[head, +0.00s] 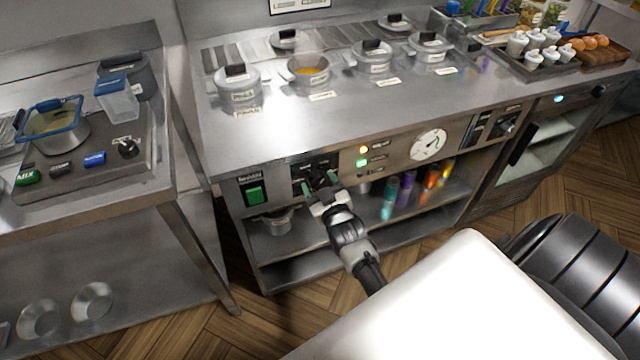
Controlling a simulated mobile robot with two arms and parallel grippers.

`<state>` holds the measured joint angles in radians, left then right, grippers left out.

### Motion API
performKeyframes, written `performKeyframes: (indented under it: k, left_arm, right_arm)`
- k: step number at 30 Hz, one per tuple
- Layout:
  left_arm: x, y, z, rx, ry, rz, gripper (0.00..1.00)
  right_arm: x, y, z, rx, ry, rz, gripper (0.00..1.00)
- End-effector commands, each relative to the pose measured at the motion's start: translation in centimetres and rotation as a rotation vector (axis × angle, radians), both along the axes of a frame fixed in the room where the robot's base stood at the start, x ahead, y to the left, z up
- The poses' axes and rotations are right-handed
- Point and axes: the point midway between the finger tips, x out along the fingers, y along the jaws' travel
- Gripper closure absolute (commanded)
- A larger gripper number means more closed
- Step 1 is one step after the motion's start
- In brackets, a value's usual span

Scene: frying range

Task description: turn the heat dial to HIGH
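My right gripper (320,184) is at the front panel of the frying range. Its two green-tipped fingers are spread apart in front of the black dial plate (315,167). The heat dial's knob appears to be at or between the fingertips, mostly hidden by them. I cannot tell whether the fingers touch it, nor read its setting. A green switch (254,194) is left of the plate. Small lit lamps (363,150) and a round white gauge (428,145) are to its right. My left gripper is not in view.
Lidded pots (237,85) and an open pan with yellow contents (308,70) stand on the range top. Coloured bottles (389,198) stand on the shelf below. A side counter (75,195) with a mixer stands left. A glass-door cabinet (545,140) is at right.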

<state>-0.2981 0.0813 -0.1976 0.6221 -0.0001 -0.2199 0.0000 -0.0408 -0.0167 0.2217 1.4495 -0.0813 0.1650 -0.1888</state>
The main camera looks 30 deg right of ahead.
Motion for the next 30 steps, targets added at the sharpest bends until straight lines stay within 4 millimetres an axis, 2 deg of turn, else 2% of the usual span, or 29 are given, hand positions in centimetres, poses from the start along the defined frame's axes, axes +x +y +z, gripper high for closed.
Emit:
performKeyframes:
  k: [1,7,20,30]
  left_arm:
    - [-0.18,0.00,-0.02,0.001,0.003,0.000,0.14]
    - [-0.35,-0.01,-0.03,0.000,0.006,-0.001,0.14]
    - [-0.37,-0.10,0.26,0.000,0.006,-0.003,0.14]
    - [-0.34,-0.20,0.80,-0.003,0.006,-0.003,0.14]
  right_arm:
    - [-0.01,0.00,0.00,0.000,0.000,0.000,0.43]
    - [-0.02,0.00,0.00,0.000,0.000,0.000,0.74]
    - [-0.02,-0.01,0.07,0.091,-0.021,0.001,0.74]
    - [-0.01,-0.02,0.05,0.363,-0.087,0.001,0.74]
